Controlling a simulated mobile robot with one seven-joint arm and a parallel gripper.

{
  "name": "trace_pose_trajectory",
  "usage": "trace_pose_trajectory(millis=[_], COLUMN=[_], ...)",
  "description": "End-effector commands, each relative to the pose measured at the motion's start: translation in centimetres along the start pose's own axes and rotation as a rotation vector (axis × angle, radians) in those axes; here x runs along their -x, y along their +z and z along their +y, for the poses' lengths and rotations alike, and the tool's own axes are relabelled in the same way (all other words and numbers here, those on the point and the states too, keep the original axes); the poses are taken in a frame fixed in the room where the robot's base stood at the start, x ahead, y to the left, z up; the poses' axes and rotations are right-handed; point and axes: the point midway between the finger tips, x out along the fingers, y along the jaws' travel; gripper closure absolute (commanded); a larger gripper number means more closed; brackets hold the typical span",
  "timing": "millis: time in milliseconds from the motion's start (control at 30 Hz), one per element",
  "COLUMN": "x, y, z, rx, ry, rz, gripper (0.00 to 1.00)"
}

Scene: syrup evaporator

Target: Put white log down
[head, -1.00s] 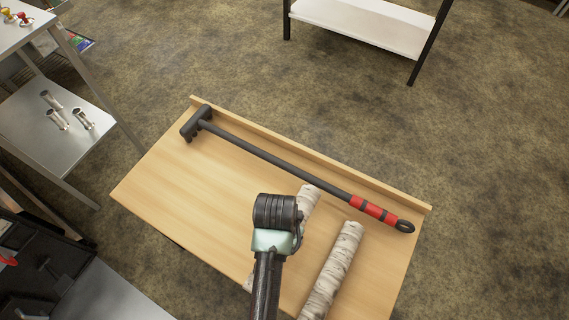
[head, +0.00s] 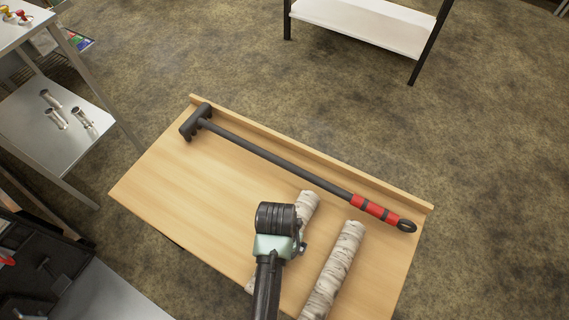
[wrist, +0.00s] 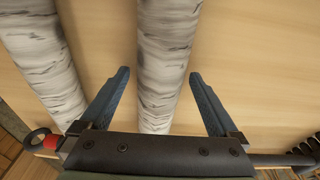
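Two white birch logs with dark flecks lie side by side on the wooden table (head: 200,195). The left log (head: 308,203) is partly hidden under my arm in the head view; the right log (head: 333,265) lies clear of it. In the wrist view my gripper (wrist: 158,76) is open, its two blue-grey fingers on either side of one log (wrist: 165,50), with a gap showing on both sides. The other log (wrist: 42,60) lies outside the fingers to the left. In the head view my arm hides the fingertips.
A black rake-like tool (head: 270,157) with a red grip lies along the table's raised far edge. The table's left part is bare. A metal shelf (head: 50,130) with small steel cylinders stands left, and a white shelf (head: 365,25) stands beyond the far edge.

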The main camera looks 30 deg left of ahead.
Motion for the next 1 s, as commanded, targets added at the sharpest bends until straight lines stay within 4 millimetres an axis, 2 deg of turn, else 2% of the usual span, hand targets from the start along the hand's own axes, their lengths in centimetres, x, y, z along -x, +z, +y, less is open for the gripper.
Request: trace_pose_trajectory(millis=[167, 267, 700, 833, 1000], x=[0.1, 0.9, 9.7, 11.4, 12.3], y=[0.0, -0.1, -0.2, -0.2, -0.1], z=[0.0, 0.0, 0.0, 0.0, 0.0], rx=[0.000, 0.000, 0.000, -0.001, -0.001], ry=[0.000, 0.000, -0.001, -0.001, 0.000], rz=[0.000, 0.001, 0.003, 0.002, 0.000], gripper=[0.04, 0.04, 0.04, 0.04, 0.04])
